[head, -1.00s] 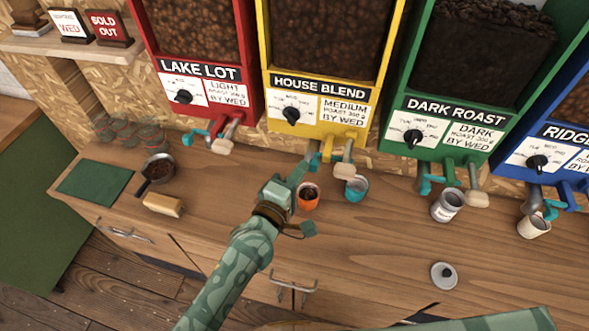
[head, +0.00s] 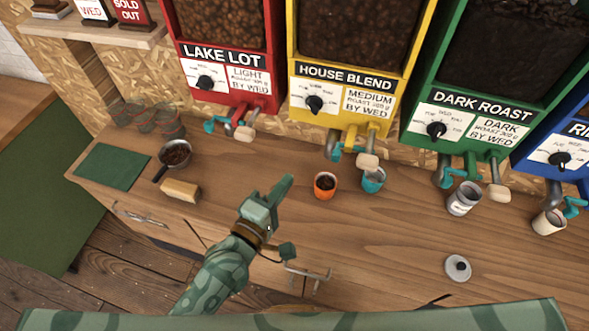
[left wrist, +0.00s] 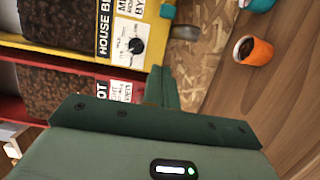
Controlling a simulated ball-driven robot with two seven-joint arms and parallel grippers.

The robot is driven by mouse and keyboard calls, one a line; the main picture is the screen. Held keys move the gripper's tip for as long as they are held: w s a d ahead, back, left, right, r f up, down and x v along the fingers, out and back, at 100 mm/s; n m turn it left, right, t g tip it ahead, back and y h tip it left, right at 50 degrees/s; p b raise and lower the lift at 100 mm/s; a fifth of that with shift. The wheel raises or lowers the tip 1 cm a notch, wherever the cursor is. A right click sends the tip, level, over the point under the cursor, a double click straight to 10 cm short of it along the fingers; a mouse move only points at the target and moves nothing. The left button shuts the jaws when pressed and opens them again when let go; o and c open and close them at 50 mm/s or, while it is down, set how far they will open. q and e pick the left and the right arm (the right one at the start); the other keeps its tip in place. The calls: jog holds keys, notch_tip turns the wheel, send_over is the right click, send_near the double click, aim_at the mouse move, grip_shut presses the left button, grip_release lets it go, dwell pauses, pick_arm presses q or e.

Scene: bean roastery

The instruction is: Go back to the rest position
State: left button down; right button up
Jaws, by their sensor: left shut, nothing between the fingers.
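My left gripper (head: 284,187) is shut and empty, held above the front part of the wooden counter. It is to the left of an orange cup (head: 325,185) with dark contents and apart from it. The orange cup also shows in the left wrist view (left wrist: 257,50) at the upper right. The left fingers also show in the left wrist view (left wrist: 163,85), pressed together. My right gripper is not in view.
The counter (head: 400,235) carries a teal cup (head: 373,180), a grey can (head: 463,198), a white cup (head: 548,222), a round lid (head: 457,267), a pan of beans (head: 174,155), a tan block (head: 180,191) and a green mat (head: 112,167). Dispensers such as House Blend (head: 345,90) line the back.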

pick_arm(q)
jog(key=shift+v, duration=0.75)
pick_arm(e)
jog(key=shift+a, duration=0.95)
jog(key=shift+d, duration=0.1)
